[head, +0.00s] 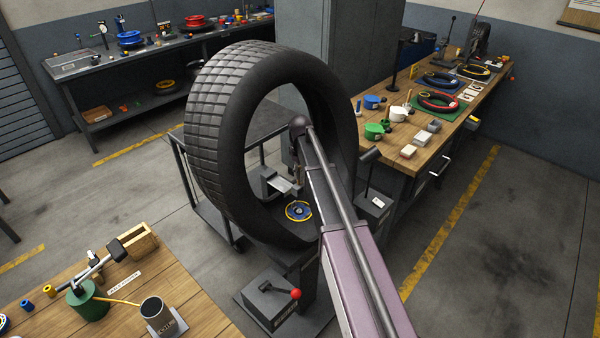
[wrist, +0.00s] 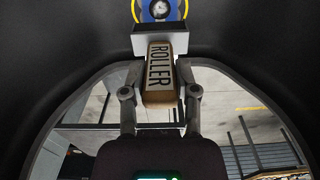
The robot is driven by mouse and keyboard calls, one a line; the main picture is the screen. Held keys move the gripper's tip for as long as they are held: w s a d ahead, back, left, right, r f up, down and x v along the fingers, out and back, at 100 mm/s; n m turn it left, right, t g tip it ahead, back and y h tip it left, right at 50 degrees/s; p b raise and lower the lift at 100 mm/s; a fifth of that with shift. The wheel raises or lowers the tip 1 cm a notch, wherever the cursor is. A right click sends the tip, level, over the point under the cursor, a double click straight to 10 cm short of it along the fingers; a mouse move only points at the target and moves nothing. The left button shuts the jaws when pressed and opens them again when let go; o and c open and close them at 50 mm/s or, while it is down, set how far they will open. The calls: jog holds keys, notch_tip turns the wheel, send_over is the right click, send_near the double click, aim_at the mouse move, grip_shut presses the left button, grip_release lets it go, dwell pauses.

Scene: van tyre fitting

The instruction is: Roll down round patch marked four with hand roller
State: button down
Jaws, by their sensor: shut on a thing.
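The round patch (head: 298,211) is a blue disc with a yellow ring on the inner surface of the upright tyre (head: 228,120), low in its opening. It also shows at the top of the wrist view (wrist: 160,8), partly cut off, with a pale centre; I cannot read its mark. My gripper (wrist: 160,72) is shut on the wooden handle of the hand roller (wrist: 159,90), lettered ROLLER. The roller's pale head points towards the patch and overlaps its near edge in the wrist view. I cannot tell whether they touch. In the head view my arm partly hides the gripper and roller.
The tyre walls surround my gripper closely. A wooden bench (head: 200,312) at the lower left holds a green pot (head: 88,302), a grey cup (head: 156,312) and a wooden box (head: 136,242). A long workbench (head: 425,135) stands right.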

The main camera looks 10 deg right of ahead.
aim_at(300, 184)
jog(key=shift+f+b, duration=1.55)
jog(key=shift+f, duration=0.35)
jog(key=shift+r, duration=0.15)
jog(key=shift+w+a+r, duration=0.1)
jog(key=shift+w, duration=0.05)
jog(key=shift+w+a+r+p, duration=0.25)
jog(key=shift+w+a+p, duration=0.05)
jog(key=shift+w+p, duration=0.2)
